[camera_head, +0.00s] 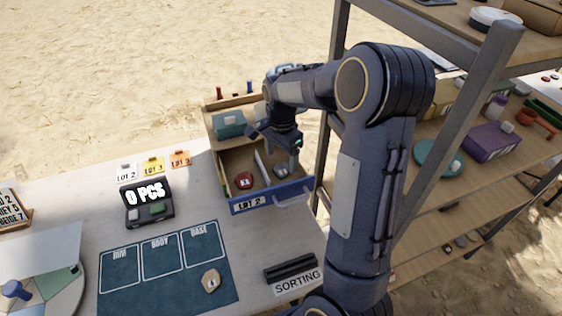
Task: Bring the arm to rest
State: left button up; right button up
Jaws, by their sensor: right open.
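My right arm reaches in from the lower right. Its right gripper (277,152) is open and points down over the open drawer (262,201) labelled LOT 2. A grey piece (281,170) lies in the right compartment, close to the gripper's fingers. I see nothing held in the jaws, though the arm hides part of the box behind. My left gripper is not in view.
A blue mat (165,275) with a beige piece (211,281) lies at front. A scale (149,212) reads 0 PCS beside lot tags (153,165). A SORTING sign (297,281) stands near the edge. A shelf (462,200) with several items stands close on the right.

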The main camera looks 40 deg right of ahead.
notch_tip(320, 180, up, 5)
jog(key=shift+f, duration=0.1)
jog(key=shift+s, duration=0.1)
